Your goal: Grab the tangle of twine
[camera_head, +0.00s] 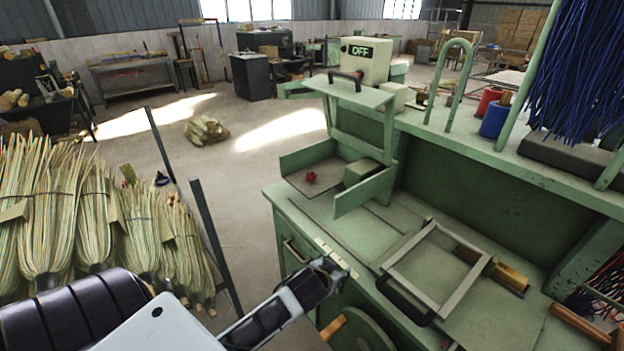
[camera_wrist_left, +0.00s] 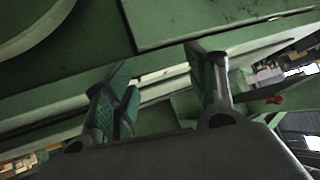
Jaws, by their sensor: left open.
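A small red tangle (camera_head: 311,177), which looks like the twine, lies in the shallow green tray at the left end of the green workbench. A small red spot, likely the same tangle (camera_wrist_left: 275,99), shows at the right of the left wrist view, beyond the fingers. My left gripper (camera_head: 332,268) is open and empty by the bench's front left edge, nearer to me than the tray and apart from the twine. Its two fingers (camera_wrist_left: 165,88) show spread in the wrist view, against the green bench. My right gripper is in neither view.
The tray's raised green walls (camera_head: 362,192) and a raised stand with a black handle (camera_head: 358,98) surround the twine. A metal frame (camera_head: 437,268) lies on the bench at right. Blue bristles (camera_head: 578,75) hang upper right.

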